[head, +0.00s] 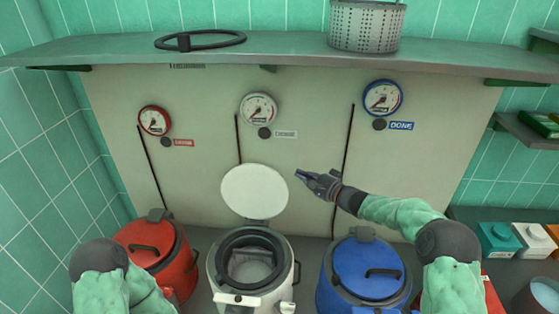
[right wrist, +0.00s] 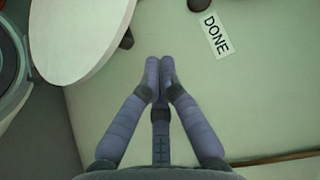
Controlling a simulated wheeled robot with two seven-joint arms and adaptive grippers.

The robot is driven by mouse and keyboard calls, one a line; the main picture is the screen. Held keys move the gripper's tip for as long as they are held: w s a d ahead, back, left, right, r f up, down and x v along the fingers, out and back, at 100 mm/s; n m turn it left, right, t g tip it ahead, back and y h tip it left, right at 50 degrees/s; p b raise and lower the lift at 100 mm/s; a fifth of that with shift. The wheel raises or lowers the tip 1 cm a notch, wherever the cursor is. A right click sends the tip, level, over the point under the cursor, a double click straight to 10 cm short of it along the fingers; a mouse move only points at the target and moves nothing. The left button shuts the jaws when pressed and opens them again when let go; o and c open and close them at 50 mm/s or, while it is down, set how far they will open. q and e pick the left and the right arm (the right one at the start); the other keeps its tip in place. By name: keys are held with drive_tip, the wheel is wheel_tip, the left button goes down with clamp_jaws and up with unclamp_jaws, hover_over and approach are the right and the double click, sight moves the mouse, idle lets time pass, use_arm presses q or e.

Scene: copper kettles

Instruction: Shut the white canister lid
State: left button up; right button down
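The white canister (head: 224,281) stands at the bottom middle of the head view with its dark-rimmed mouth uncovered. Its round white lid (head: 254,191) is raised nearly upright on a hinge at the back. My right gripper (head: 302,174) is just right of the lid, with its tips pointing left and a small gap showing between. In the right wrist view the lid (right wrist: 75,35) fills the upper left. There the gripper's fingers (right wrist: 160,66) meet at the tips with nothing between them. My left arm enters at the lower left; its gripper is out of view.
A red canister (head: 148,246) and a blue canister (head: 366,270), both with lids down, flank the white one. Behind is a pale panel (head: 205,135) with several gauges. A shelf (head: 290,46) above holds a perforated basket (head: 366,27). Boxes (head: 497,238) sit at right.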

drive_tip(key=r+x, duration=0.1)
drive_tip(key=x, duration=0.9)
drive_tip(key=shift+s+a+r, duration=0.1)
drive_tip(key=shift+s+a, duration=0.1)
drive_tip(key=shift+s, duration=0.9)
drive_tip(key=shift+s+a, duration=0.15)
drive_tip(key=shift+s, duration=0.95)
